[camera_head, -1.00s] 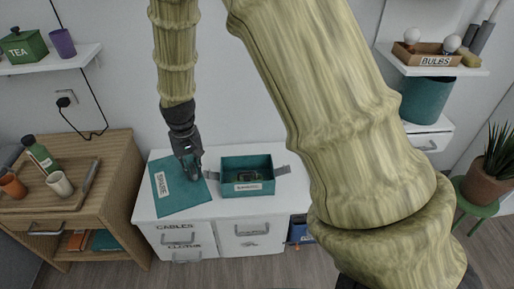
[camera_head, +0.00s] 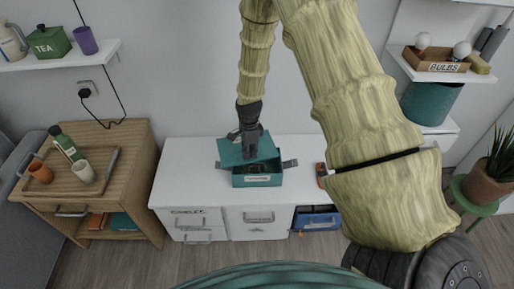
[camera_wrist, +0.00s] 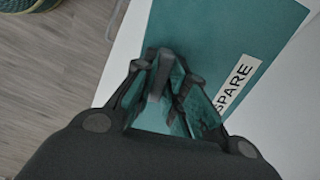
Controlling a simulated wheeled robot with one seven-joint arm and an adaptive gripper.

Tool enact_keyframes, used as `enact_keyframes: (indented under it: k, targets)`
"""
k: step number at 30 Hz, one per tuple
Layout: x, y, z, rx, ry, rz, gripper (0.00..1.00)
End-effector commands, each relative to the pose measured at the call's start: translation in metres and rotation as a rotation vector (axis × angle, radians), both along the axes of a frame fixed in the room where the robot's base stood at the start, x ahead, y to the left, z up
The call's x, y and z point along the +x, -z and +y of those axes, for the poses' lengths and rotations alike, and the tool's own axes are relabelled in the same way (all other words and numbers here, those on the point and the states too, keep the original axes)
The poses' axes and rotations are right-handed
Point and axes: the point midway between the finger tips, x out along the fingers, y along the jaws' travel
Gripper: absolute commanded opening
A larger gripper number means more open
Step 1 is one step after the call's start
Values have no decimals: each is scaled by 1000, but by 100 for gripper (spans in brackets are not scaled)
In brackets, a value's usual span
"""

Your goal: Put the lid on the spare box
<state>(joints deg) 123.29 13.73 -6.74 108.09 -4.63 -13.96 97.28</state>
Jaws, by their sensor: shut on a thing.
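The lid (camera_head: 229,152) is a flat teal panel. My gripper (camera_head: 250,152) is shut on it and holds it over the back part of the spare box. The spare box (camera_head: 238,181) is teal and open-topped, with a white label on its front and grey flaps at its sides. It stands on the white desk, with part of its opening showing in front of the lid. In the wrist view, the lid (camera_wrist: 225,45) carries a white SPARE label and my gripper's fingers (camera_wrist: 160,75) close at it. I cannot tell whether lid and box touch.
The white desk (camera_head: 185,175) is clear left of the box. A small orange-red thing (camera_head: 321,174) lies at its right. A wooden side table (camera_head: 130,150) with a tray, bottle and cups stands left. Wall shelves hang at both upper sides; a potted plant stands far right.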

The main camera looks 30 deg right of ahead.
Motion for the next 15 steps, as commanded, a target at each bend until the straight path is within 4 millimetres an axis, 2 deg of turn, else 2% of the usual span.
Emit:
enact_keyframes:
  k: [6,15]
  targets:
    - [-7,11,-25,-8,194,6,0]
    - [-8,14,-30,-11,239,6,0]
